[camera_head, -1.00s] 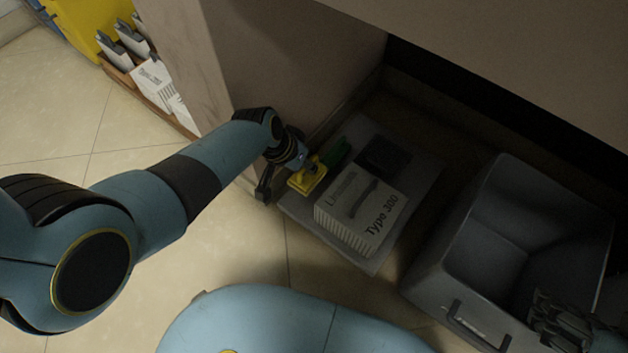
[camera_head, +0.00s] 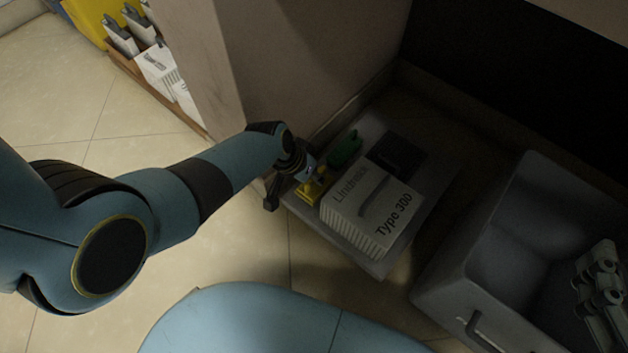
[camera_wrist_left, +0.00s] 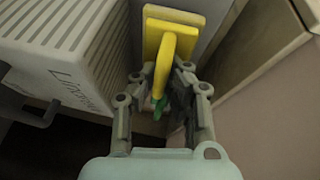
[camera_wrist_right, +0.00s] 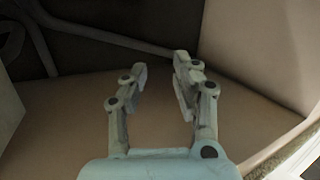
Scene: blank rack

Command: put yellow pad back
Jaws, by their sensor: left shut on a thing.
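The yellow pad (camera_head: 313,190) is a flat yellow plate with an upright handle, at the near left corner of a low grey shelf board, left of a white box. In the left wrist view the pad (camera_wrist_left: 184,20) shows ahead of my left gripper (camera_wrist_left: 168,78), whose fingers are shut on its handle. In the head view the left gripper (camera_head: 301,184) is partly hidden behind its wrist. My right gripper (camera_wrist_right: 160,72) is open and empty in the right wrist view; in the head view it (camera_head: 598,270) shows over a grey bin.
The white "Type 300" box (camera_head: 372,208) stands close beside the pad. A green item (camera_head: 344,149) and a black block (camera_head: 396,156) lie behind. The grey bin (camera_head: 452,290) is at right. A wall panel (camera_head: 300,60) rises behind the left gripper. The floor in front is clear.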

